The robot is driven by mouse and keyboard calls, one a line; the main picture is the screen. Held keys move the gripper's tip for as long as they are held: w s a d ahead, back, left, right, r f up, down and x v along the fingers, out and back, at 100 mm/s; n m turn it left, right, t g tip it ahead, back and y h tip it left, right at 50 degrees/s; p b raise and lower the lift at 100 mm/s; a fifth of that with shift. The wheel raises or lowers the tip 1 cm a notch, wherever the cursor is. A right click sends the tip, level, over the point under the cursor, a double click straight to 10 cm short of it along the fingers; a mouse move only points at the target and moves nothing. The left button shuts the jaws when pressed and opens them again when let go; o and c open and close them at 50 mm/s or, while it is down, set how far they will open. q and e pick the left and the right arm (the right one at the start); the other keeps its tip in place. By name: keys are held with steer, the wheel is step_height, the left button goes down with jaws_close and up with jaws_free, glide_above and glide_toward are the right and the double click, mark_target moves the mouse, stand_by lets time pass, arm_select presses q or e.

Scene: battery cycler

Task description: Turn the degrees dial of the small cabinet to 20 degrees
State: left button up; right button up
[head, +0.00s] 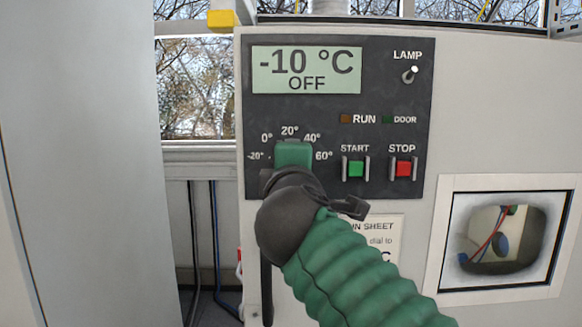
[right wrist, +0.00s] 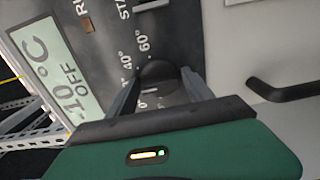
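The small cabinet's dark control panel (head: 390,105) faces me, with a display (head: 306,70) reading -10 °C and OFF. The degrees scale (head: 289,131) runs from -20° to 60°. My right gripper (head: 293,155) is in front of the dial and hides it in the head view. In the right wrist view, the dark round dial (right wrist: 158,70) sits between the two grey fingers of my right gripper (right wrist: 161,76). The fingers look spread around it; I cannot tell whether they touch it. The dial's pointer direction is not readable. My left gripper is not in view.
The green START button (head: 356,168), red STOP button (head: 403,168) and LAMP switch (head: 409,75) are right of the dial. A dark handle (right wrist: 295,85) stands out from the cabinet front. A small window (head: 505,240) is at lower right. A grey wall (head: 80,170) stands at left.

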steer(key=shift+o, duration=1)
steer(key=shift+w+f, duration=0.1)
steer(key=shift+w, duration=0.05)
steer(key=s+b, duration=0.4)
steer(key=s, duration=1.3)
steer(key=shift+w, duration=0.1)
